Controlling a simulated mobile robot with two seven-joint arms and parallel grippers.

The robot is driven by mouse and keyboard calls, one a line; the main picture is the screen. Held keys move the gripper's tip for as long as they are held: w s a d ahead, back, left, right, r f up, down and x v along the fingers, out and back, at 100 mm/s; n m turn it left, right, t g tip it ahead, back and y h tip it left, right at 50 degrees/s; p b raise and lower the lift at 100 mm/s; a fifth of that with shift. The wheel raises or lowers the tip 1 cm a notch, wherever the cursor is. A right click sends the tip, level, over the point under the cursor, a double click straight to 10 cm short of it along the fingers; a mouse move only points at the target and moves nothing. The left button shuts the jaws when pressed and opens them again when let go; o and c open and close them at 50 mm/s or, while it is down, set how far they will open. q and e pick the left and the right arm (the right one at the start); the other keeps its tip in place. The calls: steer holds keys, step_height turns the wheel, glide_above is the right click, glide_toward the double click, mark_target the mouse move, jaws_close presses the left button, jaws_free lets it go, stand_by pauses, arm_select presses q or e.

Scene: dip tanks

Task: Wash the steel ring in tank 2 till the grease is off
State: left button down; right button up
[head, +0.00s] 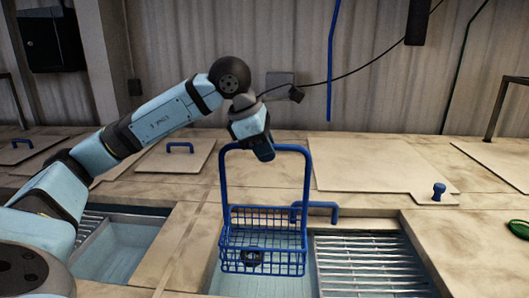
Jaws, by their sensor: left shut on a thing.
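My left gripper (262,152) is shut on the tall handle of a blue wire basket (232,238). The basket hangs upright over an open tank (285,286) in the front middle, which holds pale blue-green liquid. A small dark ring (252,256) lies in the basket, partly hidden by the mesh. It looks almost black, and I cannot tell grease from bare metal. Whether the basket's bottom touches the liquid is unclear. No tank number is readable. My right gripper is out of view.
A slatted metal rack (368,268) adjoins the tank on the right. Another open tank (120,250) lies to the left. A lid with a blue knob (439,190) covers the back right. A green object (520,228) sits at the right edge. A cable and blue pipe (331,70) hang behind.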

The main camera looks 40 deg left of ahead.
arm_select(q)
step_height(320, 180, down, 23)
steer(key=b, duration=1.9)
steer(key=shift+w+a+r, duration=0.1)
steer(key=shift+a, duration=0.05)
steer(key=shift+f+b, duration=0.6)
steer(key=shift+b, duration=0.1)
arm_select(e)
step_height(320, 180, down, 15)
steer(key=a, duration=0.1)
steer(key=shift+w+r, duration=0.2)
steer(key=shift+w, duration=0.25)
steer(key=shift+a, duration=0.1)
